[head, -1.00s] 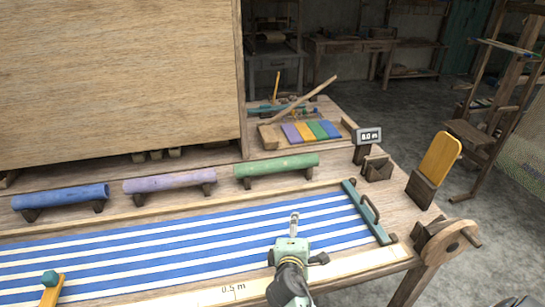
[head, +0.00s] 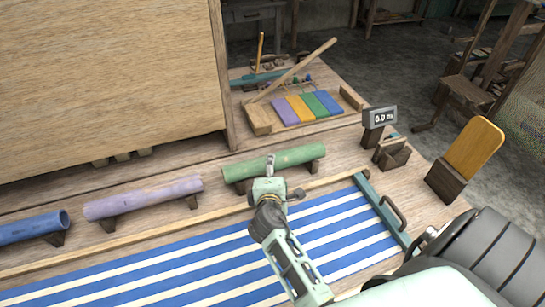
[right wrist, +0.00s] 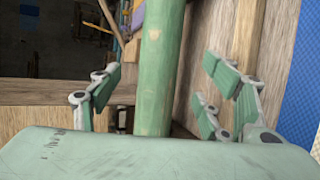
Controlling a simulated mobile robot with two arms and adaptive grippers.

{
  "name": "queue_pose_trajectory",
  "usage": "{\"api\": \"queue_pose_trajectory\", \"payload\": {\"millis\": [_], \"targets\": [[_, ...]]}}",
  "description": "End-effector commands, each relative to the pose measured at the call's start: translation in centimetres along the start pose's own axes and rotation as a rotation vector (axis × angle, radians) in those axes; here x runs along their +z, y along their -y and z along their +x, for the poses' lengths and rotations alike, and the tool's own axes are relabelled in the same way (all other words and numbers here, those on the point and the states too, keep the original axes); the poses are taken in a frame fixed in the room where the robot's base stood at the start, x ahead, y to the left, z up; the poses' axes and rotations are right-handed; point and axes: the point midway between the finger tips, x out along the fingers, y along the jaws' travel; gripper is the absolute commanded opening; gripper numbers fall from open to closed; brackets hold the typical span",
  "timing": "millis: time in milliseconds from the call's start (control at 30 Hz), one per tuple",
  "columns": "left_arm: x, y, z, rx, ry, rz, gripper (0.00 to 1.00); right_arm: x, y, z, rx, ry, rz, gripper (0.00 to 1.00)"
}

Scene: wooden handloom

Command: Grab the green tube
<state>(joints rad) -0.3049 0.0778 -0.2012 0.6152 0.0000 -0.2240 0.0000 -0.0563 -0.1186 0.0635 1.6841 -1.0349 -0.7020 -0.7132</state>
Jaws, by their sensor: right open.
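The green tube (head: 296,157) lies level on dark wooden supports behind the striped cloth. My right gripper (head: 270,162) is at the tube's near side, left of its middle, and hides a part of it. In the right wrist view the tube (right wrist: 160,60) runs upright between the spread fingers of my right gripper (right wrist: 165,92). The fingers stand open, with gaps on both sides of the tube. I cannot tell whether the gripper touches it. My left gripper is not in view.
A lilac tube (head: 143,197) and a blue tube (head: 33,227) lie to the left on similar supports. Blue and white striped cloth (head: 200,272) lies in front. A tall wooden panel (head: 100,75) stands behind. A color-striped piece (head: 306,107) and a small display (head: 380,116) sit behind right.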

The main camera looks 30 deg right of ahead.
Motion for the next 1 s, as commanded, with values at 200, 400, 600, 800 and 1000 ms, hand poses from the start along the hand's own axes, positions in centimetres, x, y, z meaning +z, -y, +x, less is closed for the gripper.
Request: {"api": "queue_pose_trajectory", "payload": {"millis": [200, 400, 600, 800, 1000], "targets": [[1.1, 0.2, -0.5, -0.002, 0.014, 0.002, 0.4, -0.2, -0.2, 2.0, 0.0, 0.0, 0.0, 0.71], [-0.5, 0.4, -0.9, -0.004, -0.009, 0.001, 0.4, -0.6, -0.2, 4.6, 0.001, 0.0, -0.001, 0.71], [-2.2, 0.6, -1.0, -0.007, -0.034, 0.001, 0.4, -0.6, -0.1, 6.0, 0.0, 0.0, 0.0, 0.71], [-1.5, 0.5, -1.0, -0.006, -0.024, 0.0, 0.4, -0.6, -0.1, 6.1, 0.0, -0.001, 0.001, 0.71], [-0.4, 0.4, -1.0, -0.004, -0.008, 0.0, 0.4, -0.6, -0.1, 6.1, 0.0, -0.001, 0.001, 0.56]]}}
